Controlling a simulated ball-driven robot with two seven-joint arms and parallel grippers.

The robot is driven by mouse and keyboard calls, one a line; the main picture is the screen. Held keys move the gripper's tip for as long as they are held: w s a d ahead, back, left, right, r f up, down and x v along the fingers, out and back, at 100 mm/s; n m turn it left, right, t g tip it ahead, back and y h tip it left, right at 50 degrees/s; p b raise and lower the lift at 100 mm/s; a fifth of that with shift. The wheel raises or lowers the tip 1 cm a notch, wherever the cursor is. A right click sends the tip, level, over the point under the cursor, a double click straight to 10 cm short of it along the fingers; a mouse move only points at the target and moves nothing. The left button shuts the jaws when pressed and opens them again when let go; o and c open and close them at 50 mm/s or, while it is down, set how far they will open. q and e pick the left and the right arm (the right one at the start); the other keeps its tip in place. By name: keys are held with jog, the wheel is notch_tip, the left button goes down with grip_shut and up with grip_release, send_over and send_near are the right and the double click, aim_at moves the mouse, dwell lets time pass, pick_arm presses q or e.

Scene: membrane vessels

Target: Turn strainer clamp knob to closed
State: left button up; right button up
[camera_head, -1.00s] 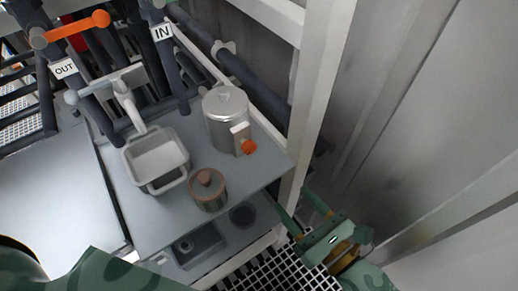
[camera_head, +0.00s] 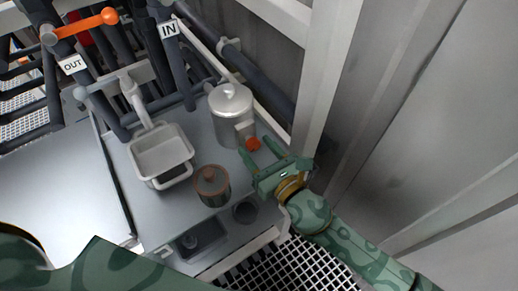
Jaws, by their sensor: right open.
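The strainer is a silver lidded canister (camera_head: 230,112) standing upright at the back right of the grey bench. My right gripper (camera_head: 257,156) comes in from the lower right. Its two green fingers are apart and point up-left, with the tips close to the knob, one on either side in this view. I cannot tell whether they touch it. My left arm shows at the lower left, but its gripper is out of view.
A white square basin (camera_head: 161,157) and a brown lidded jar (camera_head: 212,185) stand on the bench (camera_head: 190,215), left of the gripper. A white post (camera_head: 325,80) rises close on the right. Pipes labelled OUT and IN, with an orange lever (camera_head: 85,25), are at upper left.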

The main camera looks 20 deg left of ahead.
jog(key=c, duration=1)
